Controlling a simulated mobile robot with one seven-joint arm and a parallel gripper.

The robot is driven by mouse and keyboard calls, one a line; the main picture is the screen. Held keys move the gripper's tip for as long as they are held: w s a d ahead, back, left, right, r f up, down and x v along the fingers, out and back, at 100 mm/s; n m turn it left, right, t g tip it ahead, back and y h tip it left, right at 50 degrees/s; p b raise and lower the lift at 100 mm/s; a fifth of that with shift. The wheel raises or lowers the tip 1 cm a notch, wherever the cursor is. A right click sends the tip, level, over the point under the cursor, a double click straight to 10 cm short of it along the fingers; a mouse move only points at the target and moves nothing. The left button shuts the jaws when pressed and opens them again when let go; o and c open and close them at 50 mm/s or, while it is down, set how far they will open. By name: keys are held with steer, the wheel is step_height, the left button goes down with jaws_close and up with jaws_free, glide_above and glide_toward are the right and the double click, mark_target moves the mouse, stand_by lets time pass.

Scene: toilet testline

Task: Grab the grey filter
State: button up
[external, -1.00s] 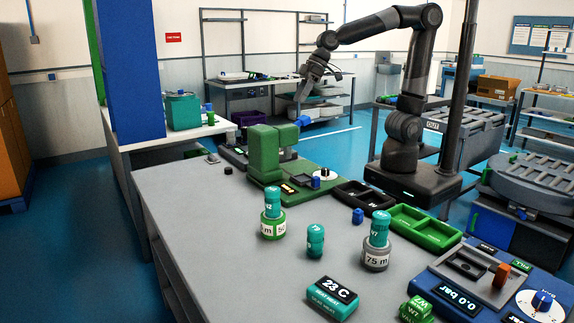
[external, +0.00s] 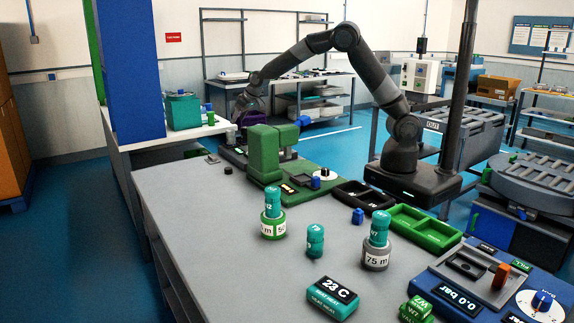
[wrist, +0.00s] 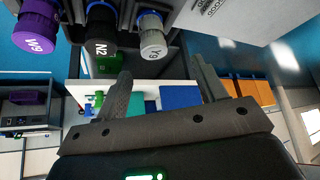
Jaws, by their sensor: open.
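A short grey ribbed cylinder (wrist: 152,38) with a label sits in a dark holder in the wrist view, beside a black one (wrist: 101,40) and a purple one (wrist: 37,28); it looks like the grey filter. My gripper (wrist: 163,84) is open and empty, its fingers apart from all three; the grey cylinder lies above the gap between them in the picture. In the external view my gripper (external: 240,113) is low over the dark rack (external: 232,157) at the far left end of the bench. A grey ring labelled 75 m (external: 376,258) under a teal bottle stands on the near bench.
A green press-like device (external: 266,155) stands right of the rack. A blue pillar (external: 131,70) rises behind left. The bench's left front part is clear.

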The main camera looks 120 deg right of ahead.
mark_target(232, 130)
steer(key=x, duration=0.5)
steer(key=shift+d+f, duration=0.35)
steer(key=x, duration=0.4)
steer(key=shift+s+d, duration=0.1)
steer(key=shift+s, duration=0.3)
steer(key=shift+w+d+f, duration=0.2)
steer(key=shift+d+f, duration=0.15)
steer(key=shift+f, duration=0.25)
steer(key=shift+c, duration=0.2)
steer(key=c, duration=1.1)
